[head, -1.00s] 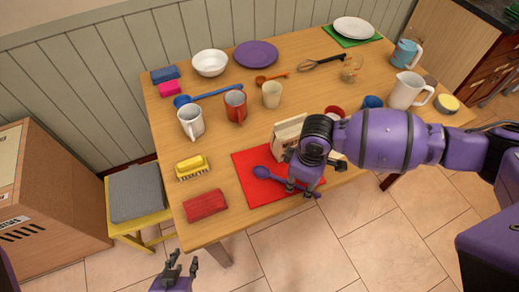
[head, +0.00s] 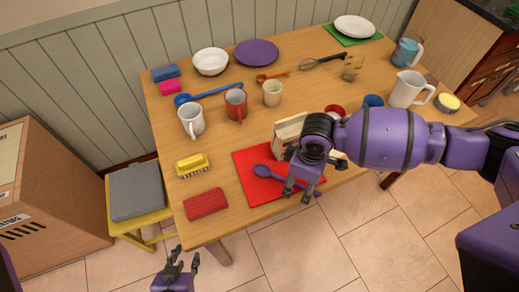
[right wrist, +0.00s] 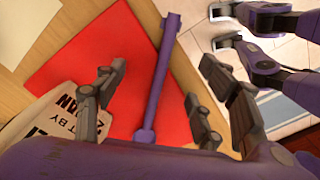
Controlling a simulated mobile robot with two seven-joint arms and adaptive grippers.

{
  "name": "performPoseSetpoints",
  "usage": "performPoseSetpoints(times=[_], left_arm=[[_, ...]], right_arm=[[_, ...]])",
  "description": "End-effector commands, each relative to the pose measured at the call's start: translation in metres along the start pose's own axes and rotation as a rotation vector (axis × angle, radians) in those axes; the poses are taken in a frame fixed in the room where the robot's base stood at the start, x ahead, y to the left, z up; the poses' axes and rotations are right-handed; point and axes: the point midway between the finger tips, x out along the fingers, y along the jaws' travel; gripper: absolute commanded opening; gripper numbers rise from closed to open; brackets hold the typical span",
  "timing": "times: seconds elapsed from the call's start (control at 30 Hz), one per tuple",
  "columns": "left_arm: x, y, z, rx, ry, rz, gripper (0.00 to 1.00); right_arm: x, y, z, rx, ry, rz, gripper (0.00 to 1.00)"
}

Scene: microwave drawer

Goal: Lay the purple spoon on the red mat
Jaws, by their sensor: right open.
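The purple spoon (head: 263,170) lies across the red mat (head: 250,190), its bowl toward the mat's middle and its handle end at the mat's front right edge. In the right wrist view the handle (right wrist: 160,75) runs past the edge of the mat (right wrist: 90,65) over bare wood. My right gripper (head: 299,191) is over the handle. Its fingers (right wrist: 152,100) stand apart on either side of the handle; the gripper hides the bowl in the wrist view. My left gripper (head: 181,262) is open and empty, off the table's front edge.
A red block (head: 205,204) and a yellow brush (head: 192,165) lie left of the mat. Mugs (head: 236,104) stand farther back.

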Motion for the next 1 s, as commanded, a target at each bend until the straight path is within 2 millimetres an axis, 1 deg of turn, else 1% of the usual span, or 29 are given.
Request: performPoseSetpoints(times=[0.13,0.27,0.5,0.6,0.7,0.83,1.0], left_arm=[[-0.004,-0.004,0.006,0.007,-0.009,-0.003,0.30],[-0.004,-0.003,0.006,0.007,-0.009,-0.003,0.30],[-0.003,-0.003,0.006,0.006,-0.009,-0.002,0.30],[-0.003,-0.003,0.006,0.006,-0.010,-0.002,0.30],[-0.003,-0.003,0.006,0.006,-0.010,-0.002,0.30],[-0.003,-0.003,0.006,0.006,-0.010,-0.002,0.30],[-0.003,-0.003,0.006,0.006,-0.010,-0.002,0.30]], right_arm=[[-0.003,0.000,0.000,0.000,0.000,-0.001,0.64],[-0.019,0.000,0.000,-0.001,0.001,0.001,0.64],[-0.071,0.001,0.000,-0.001,0.002,0.002,0.64],[-0.091,0.001,0.000,-0.001,0.002,0.002,0.64],[-0.105,0.001,0.000,0.000,0.000,0.001,0.64],[-0.117,0.000,0.000,0.000,0.000,0.001,0.64],[-0.120,0.000,0.000,0.001,-0.001,-0.001,0.64]])
